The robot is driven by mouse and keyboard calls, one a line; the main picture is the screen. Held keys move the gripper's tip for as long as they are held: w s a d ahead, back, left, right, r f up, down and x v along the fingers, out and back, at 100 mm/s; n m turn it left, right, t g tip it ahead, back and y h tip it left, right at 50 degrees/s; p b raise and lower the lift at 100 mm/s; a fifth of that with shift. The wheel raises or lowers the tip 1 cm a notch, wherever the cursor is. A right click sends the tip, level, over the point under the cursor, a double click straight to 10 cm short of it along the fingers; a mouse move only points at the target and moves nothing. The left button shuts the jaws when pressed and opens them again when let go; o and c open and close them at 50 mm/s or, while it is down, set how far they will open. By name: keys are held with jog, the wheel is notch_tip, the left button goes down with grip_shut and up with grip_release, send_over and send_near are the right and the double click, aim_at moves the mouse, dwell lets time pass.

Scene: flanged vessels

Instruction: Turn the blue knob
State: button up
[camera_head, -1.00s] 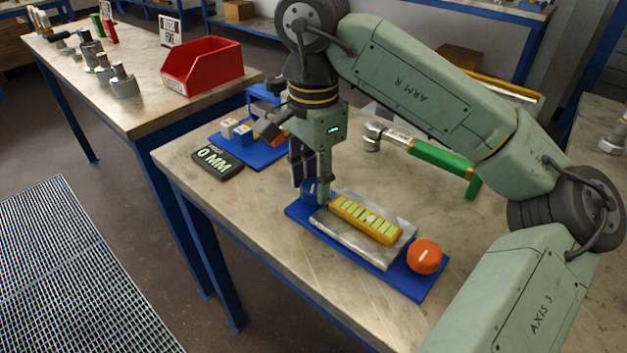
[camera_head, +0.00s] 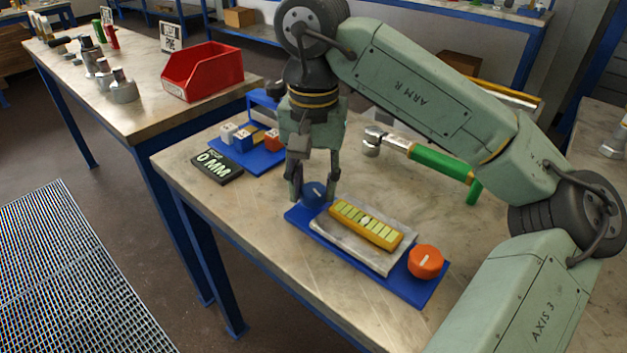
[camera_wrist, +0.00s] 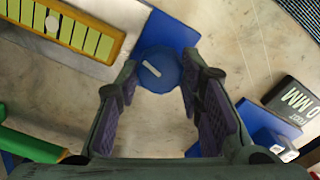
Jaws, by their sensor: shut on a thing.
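The blue knob (camera_head: 314,192) stands at the left end of a blue base plate (camera_head: 408,291) on the table. In the wrist view the knob (camera_wrist: 159,72) is round with a white mark slanting across its top. My gripper (camera_head: 314,190) points down over it, one finger on each side. In the wrist view my gripper's fingers (camera_wrist: 158,82) are shut on the knob. An orange knob (camera_head: 425,262) with a white mark sits at the plate's other end. Between the knobs is a yellow level gauge (camera_head: 366,224) on a metal block.
A black display reading 0 MM (camera_head: 217,167) lies to the left, near a blue stand with small blocks (camera_head: 262,160). A green-handled tool (camera_head: 440,163) lies behind the plate to the right. A red bin (camera_head: 203,69) stands on the left bench.

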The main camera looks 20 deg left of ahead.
aim_at(313, 188)
dwell(0.3)
jog(key=o, duration=1.2)
jog(key=shift+c, duration=0.2)
jog(key=shift+r, duration=4)
